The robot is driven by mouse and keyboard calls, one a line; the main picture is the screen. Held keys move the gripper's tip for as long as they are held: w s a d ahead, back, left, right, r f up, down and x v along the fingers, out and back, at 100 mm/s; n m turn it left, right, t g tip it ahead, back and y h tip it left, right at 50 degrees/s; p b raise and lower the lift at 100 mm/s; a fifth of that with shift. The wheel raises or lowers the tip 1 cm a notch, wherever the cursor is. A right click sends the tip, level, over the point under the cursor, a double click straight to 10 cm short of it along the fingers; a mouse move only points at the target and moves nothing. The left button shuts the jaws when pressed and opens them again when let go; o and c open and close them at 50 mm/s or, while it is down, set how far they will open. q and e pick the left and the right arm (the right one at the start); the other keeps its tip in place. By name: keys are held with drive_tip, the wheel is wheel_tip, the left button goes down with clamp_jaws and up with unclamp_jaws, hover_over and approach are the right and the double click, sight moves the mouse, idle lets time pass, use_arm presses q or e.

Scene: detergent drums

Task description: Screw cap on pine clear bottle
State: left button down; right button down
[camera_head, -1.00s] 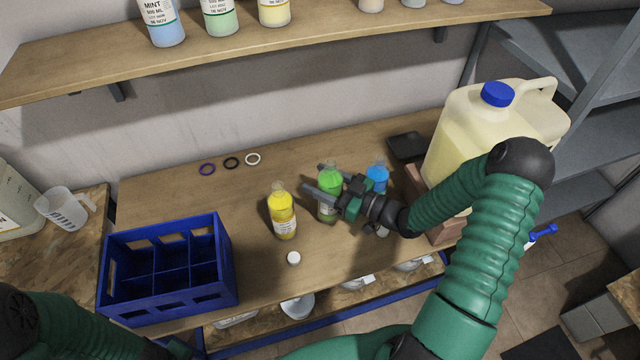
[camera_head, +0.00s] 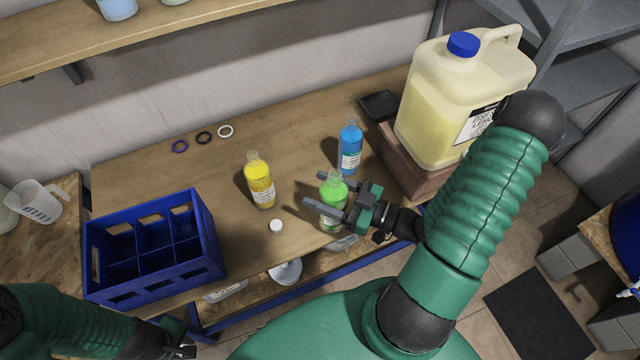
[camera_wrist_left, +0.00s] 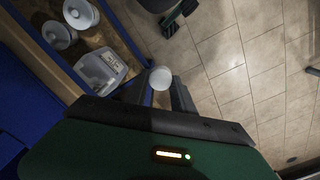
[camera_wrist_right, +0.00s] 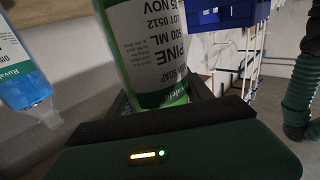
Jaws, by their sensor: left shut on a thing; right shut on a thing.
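The pine bottle (camera_head: 334,205), clear with green liquid, is in the fingers of my right gripper (camera_head: 316,189) near the table's front edge. Its printed PINE label shows in the right wrist view (camera_wrist_right: 160,45). I cannot tell whether its base touches the table. Its top has no white cap on it. My left gripper (camera_head: 187,349) is low at the head view's bottom left, in front of the table. In the left wrist view its fingers are shut on a round white cap (camera_wrist_left: 160,78), over the floor.
A yellow bottle (camera_head: 260,182) and a blue bottle (camera_head: 349,150) stand on the table (camera_head: 235,155). A loose white cap (camera_head: 276,226) lies near the front. A blue crate (camera_head: 205,255) is at left, a large jug (camera_head: 430,115) at right. Three rings lie at the back.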

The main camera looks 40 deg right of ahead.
drive_tip(key=c, duration=1.1)
unclamp_jaws()
drive_tip(key=shift+c, duration=0.2)
clamp_jaws()
